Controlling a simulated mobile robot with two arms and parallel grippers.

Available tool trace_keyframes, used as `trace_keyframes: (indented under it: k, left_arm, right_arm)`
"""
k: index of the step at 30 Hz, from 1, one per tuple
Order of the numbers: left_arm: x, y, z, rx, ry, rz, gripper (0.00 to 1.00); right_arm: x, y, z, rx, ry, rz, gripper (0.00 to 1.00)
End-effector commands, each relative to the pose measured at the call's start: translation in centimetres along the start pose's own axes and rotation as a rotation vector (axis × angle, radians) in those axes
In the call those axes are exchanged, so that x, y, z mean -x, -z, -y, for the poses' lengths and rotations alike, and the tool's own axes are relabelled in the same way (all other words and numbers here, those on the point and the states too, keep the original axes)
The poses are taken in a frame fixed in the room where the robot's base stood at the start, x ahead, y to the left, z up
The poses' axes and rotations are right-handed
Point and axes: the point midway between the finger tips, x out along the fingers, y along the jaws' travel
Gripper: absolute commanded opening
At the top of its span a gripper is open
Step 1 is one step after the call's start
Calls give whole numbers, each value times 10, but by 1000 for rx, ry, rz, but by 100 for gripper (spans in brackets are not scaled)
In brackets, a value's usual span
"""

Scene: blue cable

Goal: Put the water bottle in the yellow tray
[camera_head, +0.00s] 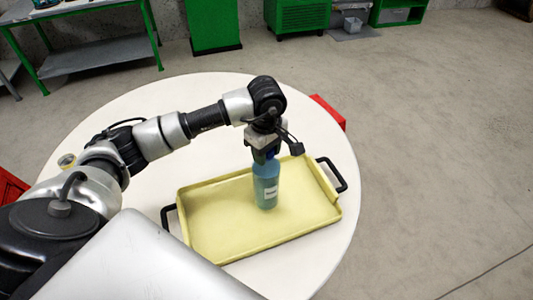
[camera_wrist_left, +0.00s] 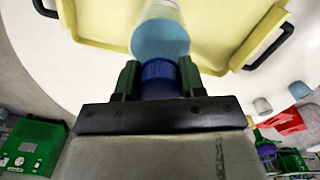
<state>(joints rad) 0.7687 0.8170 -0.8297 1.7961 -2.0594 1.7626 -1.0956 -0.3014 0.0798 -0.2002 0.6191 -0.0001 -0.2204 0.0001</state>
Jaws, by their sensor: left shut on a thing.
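A blue water bottle (camera_head: 266,186) with a white label stands upright over the inside of the yellow tray (camera_head: 215,248). My left gripper (camera_head: 266,152) is shut on its top from above. In the left wrist view the gripper (camera_wrist_left: 159,78) has its two fingers on either side of the blue cap, and the bottle body (camera_wrist_left: 160,38) extends away toward the tray (camera_wrist_left: 212,45). I cannot tell whether the bottle's base touches the tray floor. The tray has black handles at both ends. My right gripper is not in view.
The tray lies on a round white table (camera_head: 200,95). A small yellowish cup-like thing (camera_head: 67,161) is at the left, partly behind my arm. Red objects show beyond the table's edge (camera_head: 328,110) and at far left (camera_head: 10,190). A green workbench (camera_head: 95,55) stands behind.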

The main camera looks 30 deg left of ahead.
Motion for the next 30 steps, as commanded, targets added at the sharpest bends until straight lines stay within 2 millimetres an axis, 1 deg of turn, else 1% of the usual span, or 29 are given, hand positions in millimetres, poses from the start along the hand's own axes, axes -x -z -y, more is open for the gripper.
trace_keyframes:
  k: [1,3,6,13,17,18,20,21,22,30]
  left_arm:
    - [-4,0,0,0,0,2,0]
    - [-12,-1,0,0,-1,2,0]
    - [-18,0,-1,0,-3,0,0]
    - [-18,0,-1,-1,-4,0,0]
    - [-22,0,-1,-1,-5,0,0]
    - [-22,0,0,-1,-1,0,46]
    - [-22,0,0,-1,-1,0,55]
    - [-22,0,0,-1,-1,0,61]
    - [-22,0,0,-1,-1,0,66]
    - [-21,0,0,0,-1,0,66]
  right_arm:
    - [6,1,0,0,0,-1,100]
    - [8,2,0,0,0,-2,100]
    - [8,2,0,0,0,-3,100]
    - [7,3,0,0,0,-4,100]
    - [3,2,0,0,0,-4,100]
    - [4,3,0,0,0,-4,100]
    - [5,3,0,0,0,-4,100]
    - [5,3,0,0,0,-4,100]
    - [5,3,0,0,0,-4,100]
    - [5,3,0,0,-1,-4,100]
